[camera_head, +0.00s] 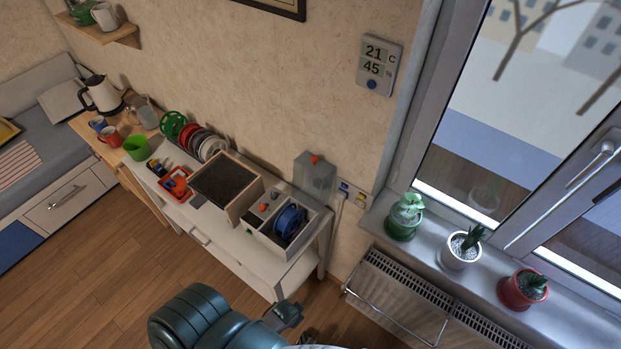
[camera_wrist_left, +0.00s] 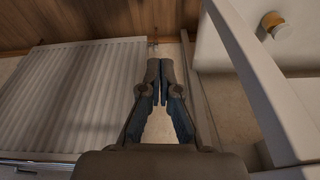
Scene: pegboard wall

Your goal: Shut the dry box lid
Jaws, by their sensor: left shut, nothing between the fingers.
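The dry box (camera_head: 262,241) is a pale open box at the right end of the white table, with a blue spool (camera_head: 290,221) inside. A grey translucent panel with an orange knob, apparently its lid (camera_head: 314,181), stands raised at the box's back edge. My left arm enters at the bottom of the head view, below and in front of the table. In the left wrist view my left gripper (camera_wrist_left: 160,75) is shut and empty, its fingers together, touching nothing I can see. Its fingertips are not clear in the head view. My right gripper is not in view.
A dark framed panel (camera_head: 226,185) sits left of the box, then a red tray (camera_head: 176,184) and a rack of spools (camera_head: 200,143). The radiator (camera_head: 395,295) is right of the table and fills the left of the wrist view. Potted plants line the sill (camera_head: 480,285).

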